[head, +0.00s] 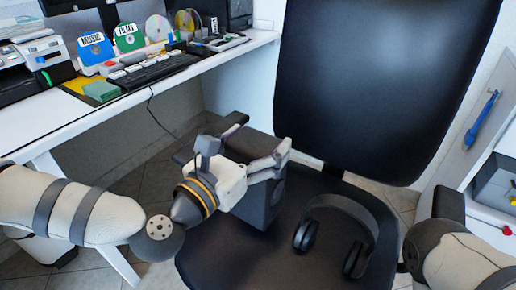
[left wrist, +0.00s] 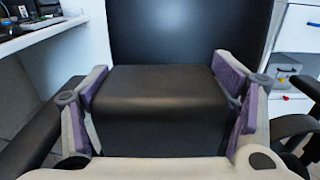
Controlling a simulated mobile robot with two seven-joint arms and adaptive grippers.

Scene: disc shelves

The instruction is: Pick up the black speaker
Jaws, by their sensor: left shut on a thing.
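The black speaker (head: 262,205) is a dark box at the chair's seat, left of the headphones, partly hidden by my left gripper (head: 262,142). In the left wrist view the speaker (left wrist: 160,112) fills the space between the two finger pads, with a pad against each side. My left gripper is shut on it. I cannot tell whether the speaker's underside touches the seat. My right arm shows at the right edge of the head view, but its gripper is not visible.
Black headphones (head: 338,232) lie on the black office chair (head: 218,265), whose tall backrest (head: 385,80) stands behind. A white desk (head: 120,108) at upper left holds a printer (head: 42,58), a keyboard (head: 152,70) and discs (head: 158,28). A shelf unit with a grey box (head: 497,182) is at right.

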